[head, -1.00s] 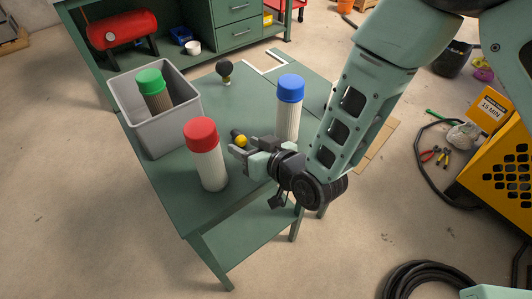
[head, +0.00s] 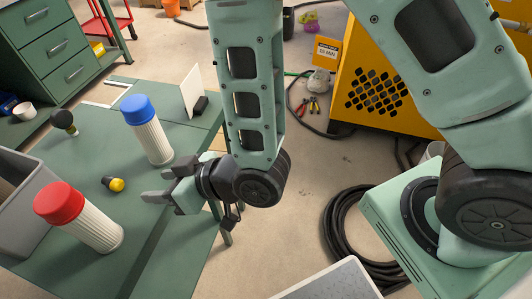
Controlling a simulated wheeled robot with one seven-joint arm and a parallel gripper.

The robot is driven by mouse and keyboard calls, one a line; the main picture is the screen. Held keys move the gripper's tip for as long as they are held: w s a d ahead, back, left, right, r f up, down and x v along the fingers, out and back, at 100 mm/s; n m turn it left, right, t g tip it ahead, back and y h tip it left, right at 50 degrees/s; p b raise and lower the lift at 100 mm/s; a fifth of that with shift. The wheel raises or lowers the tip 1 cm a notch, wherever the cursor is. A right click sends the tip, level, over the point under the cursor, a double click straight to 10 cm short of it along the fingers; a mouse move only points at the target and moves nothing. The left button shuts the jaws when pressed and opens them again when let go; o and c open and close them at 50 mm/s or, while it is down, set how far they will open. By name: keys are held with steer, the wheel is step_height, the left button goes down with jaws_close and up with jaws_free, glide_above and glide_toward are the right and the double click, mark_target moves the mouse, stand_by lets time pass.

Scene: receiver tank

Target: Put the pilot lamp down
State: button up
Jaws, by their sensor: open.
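The pilot lamp (head: 114,184), a small yellow cap on a dark body, lies on its side on the green table (head: 95,262). It is between the red-capped white cylinder (head: 80,217) and the blue-capped white cylinder (head: 148,130). My gripper (head: 157,186) is open and empty, to the right of the lamp. Its fingers point towards the lamp, with a clear gap between them and it.
A grey bin (head: 28,195) stands on the table at the left. A dark round knob (head: 63,121) and an upright white plate (head: 193,90) are farther back. A green drawer cabinet (head: 48,45) stands behind. A black hose coil (head: 352,235) lies on the floor.

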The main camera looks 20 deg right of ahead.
steer(key=s+d+r+g+h, duration=0.1)
steer(key=d+r+g+h, duration=0.2)
steer(key=d, duration=0.4)
steer(key=shift+s+d+r+h, duration=0.15)
steer(key=shift+s+r+h, duration=0.15)
steer(key=shift+r+h, duration=0.65)
steer(key=shift+o, duration=0.6)
steer(key=s+d+r+g+h, duration=0.4)
steer(key=s+d+r+h, duration=0.1)
steer(key=s+d, duration=0.4)
steer(key=shift+s+d+r, duration=0.15)
steer(key=shift+d+r, duration=0.45)
steer(key=shift+d, duration=0.6)
steer(key=shift+h, duration=0.25)
